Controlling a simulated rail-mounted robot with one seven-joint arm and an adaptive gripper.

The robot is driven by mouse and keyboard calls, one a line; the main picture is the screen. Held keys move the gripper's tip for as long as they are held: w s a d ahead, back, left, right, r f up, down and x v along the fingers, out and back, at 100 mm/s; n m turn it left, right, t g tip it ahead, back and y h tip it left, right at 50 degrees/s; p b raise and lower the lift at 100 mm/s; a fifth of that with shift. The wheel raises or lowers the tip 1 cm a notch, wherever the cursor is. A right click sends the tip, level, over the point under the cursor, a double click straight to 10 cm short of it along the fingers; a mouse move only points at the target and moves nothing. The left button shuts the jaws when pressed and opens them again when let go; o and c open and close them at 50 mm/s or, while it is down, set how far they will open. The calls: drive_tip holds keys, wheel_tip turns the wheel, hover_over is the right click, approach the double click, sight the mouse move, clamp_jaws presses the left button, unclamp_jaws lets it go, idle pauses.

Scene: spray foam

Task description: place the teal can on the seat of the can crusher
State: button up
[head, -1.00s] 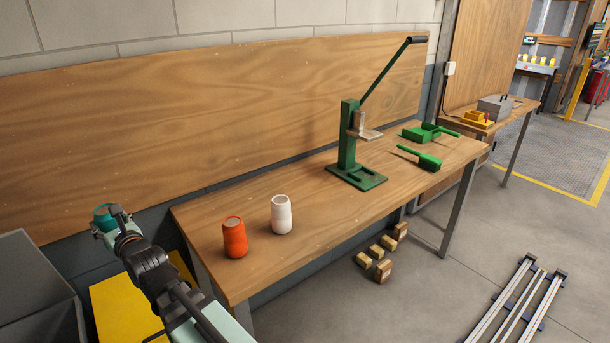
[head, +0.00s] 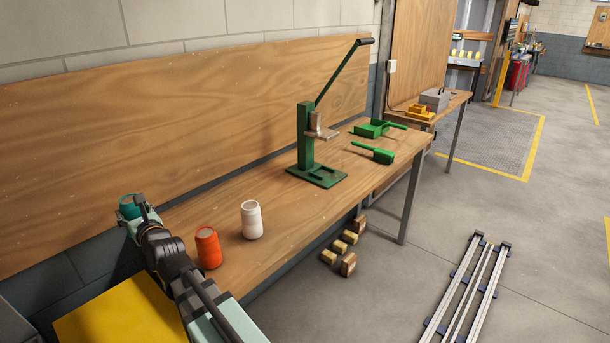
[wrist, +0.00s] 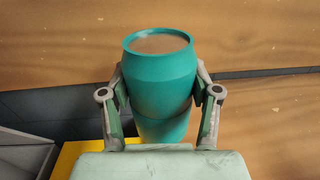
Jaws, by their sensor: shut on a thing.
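The teal can (wrist: 160,85) is held upright between the two fingers of my gripper (wrist: 160,100) in the wrist view. In the head view the teal can (head: 129,207) shows at the far left, by the left end of the wooden bench, partly hidden by my gripper (head: 136,216). The green can crusher (head: 306,140) stands upright towards the far end of the bench, with its lever raised to the upper right. Its seat (head: 318,176) is the low green base with a slot, and it looks empty. My gripper is well to the left of the crusher.
A red-orange can (head: 208,248) and a white can (head: 251,220) stand on the bench (head: 280,204) between my gripper and the crusher. Wood blocks (head: 340,248) and metal rails (head: 465,290) are on the floor.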

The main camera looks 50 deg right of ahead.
drive_tip(key=w+d+m+g+h+p, duration=0.1)
drive_tip(key=d+m+h, duration=0.15)
drive_tip(key=d, duration=1.25)
drive_tip(key=w+d+m+g+h+p, duration=0.15)
drive_tip(key=d+h, duration=0.25)
drive_tip(key=d, duration=1.1)
drive_tip(key=s+d+f+m+g+h+b, duration=0.1)
drive_tip(key=s+d+f+m+g+h, duration=0.1)
drive_tip(key=s+d, duration=0.6)
drive_tip(key=s+d+f+m+g+h+b, duration=0.1)
drive_tip(key=s+d+f+m+g+h, duration=0.3)
drive_tip(key=d, duration=0.8)
drive_tip(key=s+d+m+h+b, duration=0.1)
drive_tip(key=s+d, duration=0.6)
drive_tip(key=d, duration=0.3)
drive_tip(key=x, duration=0.5)
drive_tip(key=f+x, duration=0.1)
drive_tip(key=x, duration=0.5)
drive_tip(key=f+x, duration=0.1)
drive_tip(key=x, duration=0.5)
drive_tip(key=shift+w+f+p, duration=0.2)
drive_tip(key=shift+w+p, duration=0.05)
drive_tip(key=shift+p, duration=0.05)
drive_tip(key=shift+f, duration=0.2)
